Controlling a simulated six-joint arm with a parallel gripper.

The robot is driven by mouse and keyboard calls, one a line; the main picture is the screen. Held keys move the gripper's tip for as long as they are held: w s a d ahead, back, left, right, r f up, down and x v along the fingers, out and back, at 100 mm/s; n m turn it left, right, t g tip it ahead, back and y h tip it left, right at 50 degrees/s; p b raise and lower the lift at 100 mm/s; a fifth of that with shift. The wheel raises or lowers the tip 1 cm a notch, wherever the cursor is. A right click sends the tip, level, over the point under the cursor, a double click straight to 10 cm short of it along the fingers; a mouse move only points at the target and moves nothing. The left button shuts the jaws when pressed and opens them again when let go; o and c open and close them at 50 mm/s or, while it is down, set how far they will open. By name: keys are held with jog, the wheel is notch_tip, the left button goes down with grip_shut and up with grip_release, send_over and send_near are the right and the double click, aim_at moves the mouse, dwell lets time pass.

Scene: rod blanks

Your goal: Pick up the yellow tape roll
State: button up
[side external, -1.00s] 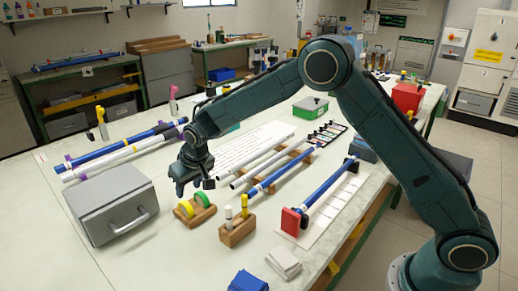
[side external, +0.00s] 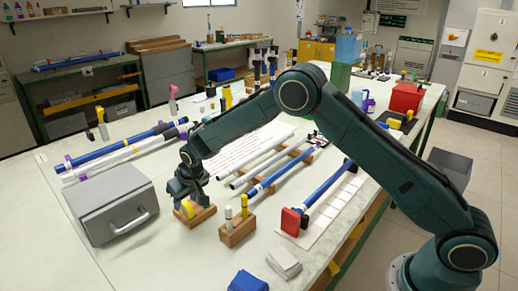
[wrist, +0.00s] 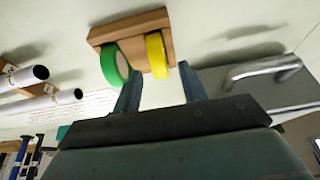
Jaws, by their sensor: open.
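The yellow tape roll (side external: 187,209) stands upright in a small wooden holder (side external: 203,217) on the bench. In the wrist view the yellow roll (wrist: 157,55) sits to the right of a green tape roll (wrist: 114,65); my gripper mostly hides the green one in the side view. My gripper (side external: 184,199) is low, right by the holder. In the wrist view its open fingers (wrist: 160,76) show either side of the line to the yellow roll, with nothing between them. I cannot tell whether a finger touches the roll.
A grey box (side external: 100,204) with a metal handle stands left of the holder. A wooden block (side external: 237,232) with upright markers is just to the right. Blue and white rods lie behind. A blue item (side external: 248,282) lies at the front; bench at front left is clear.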

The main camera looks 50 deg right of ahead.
jog(key=shift+x, duration=1.4)
grip_shut()
